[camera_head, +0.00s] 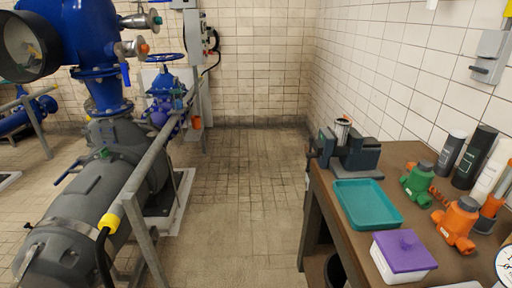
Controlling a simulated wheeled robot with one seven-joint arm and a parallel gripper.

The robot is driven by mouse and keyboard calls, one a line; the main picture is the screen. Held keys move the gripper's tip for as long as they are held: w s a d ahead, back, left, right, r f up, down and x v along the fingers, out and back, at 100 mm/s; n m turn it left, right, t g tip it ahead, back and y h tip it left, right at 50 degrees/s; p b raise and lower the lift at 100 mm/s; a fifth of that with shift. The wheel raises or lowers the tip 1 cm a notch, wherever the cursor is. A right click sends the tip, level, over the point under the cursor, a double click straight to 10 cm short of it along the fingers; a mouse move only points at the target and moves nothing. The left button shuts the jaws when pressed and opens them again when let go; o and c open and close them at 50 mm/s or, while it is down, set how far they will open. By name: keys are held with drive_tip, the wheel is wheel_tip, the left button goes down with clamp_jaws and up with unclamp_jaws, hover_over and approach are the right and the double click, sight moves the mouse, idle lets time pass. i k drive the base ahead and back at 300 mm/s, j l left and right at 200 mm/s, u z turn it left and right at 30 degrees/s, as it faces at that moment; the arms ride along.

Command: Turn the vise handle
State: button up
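A dark grey vise (352,152) sits at the far left corner of the brown workbench on the right. Its handle (311,150) appears as a small dark shape at the vise's left side, past the bench's edge, and is too small to make out clearly. A metal can-like cylinder (342,130) shows at the vise's jaws; whether it is clamped or behind them I cannot tell. My gripper is not in view.
The workbench (416,152) holds a teal tray (367,204), a purple-lidded box (402,257), green (418,184) and orange (457,223) fittings and several bottles. A metal railing (150,158) and large pipes stand left. The tiled floor (235,200) between is clear.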

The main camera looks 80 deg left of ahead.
sight(309, 155)
drive_tip(key=u, duration=1.65)
